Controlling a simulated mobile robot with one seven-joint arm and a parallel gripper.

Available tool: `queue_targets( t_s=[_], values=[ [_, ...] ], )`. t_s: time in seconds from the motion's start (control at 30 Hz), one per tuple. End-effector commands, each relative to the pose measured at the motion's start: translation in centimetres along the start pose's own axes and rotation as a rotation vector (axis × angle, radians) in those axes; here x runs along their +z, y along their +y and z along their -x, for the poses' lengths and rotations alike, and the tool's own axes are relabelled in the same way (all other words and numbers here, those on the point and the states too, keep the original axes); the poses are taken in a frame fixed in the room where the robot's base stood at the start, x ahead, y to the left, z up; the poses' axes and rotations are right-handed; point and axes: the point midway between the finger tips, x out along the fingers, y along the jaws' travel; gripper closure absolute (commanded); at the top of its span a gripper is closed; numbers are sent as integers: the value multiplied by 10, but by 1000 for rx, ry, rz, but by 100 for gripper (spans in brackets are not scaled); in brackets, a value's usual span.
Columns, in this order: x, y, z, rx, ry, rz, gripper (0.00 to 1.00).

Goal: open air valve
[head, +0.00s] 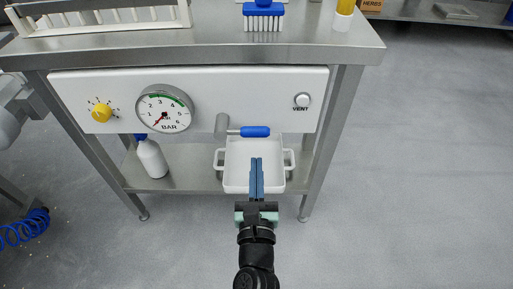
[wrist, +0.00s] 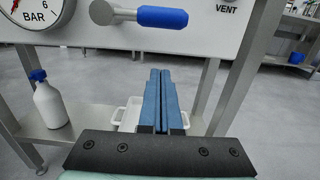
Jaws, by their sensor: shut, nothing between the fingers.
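The air valve (head: 242,131) is on the white front panel of the steel table. It has a grey metal pivot and a blue lever handle (head: 255,131) lying horizontally to the right. In the wrist view the blue handle (wrist: 162,17) is at the top, above and beyond my fingers. A round BAR gauge (head: 164,109) sits left of the valve, its red needle at the lower left of the dial. My gripper (head: 256,160) has its blue fingers shut and empty, apart from the handle. In the wrist view the fingertips (wrist: 160,72) point toward the panel below the handle.
A yellow knob (head: 102,112) and a VENT button (head: 302,100) are on the same panel. A white tray (head: 234,180) and a white spray bottle (head: 152,158) stand on the lower shelf. Table legs (head: 334,140) flank the space. Open floor lies right.

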Motion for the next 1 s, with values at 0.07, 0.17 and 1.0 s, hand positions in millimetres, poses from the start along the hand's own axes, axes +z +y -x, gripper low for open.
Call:
queue_targets(
  t_s=[0.07,0.17,1.0],
  values=[
    [9,-1,-12,-2,-1,2,100],
    [23,-1,-13,-2,0,0,100],
    [40,0,-18,1,0,15,100]
  ],
)
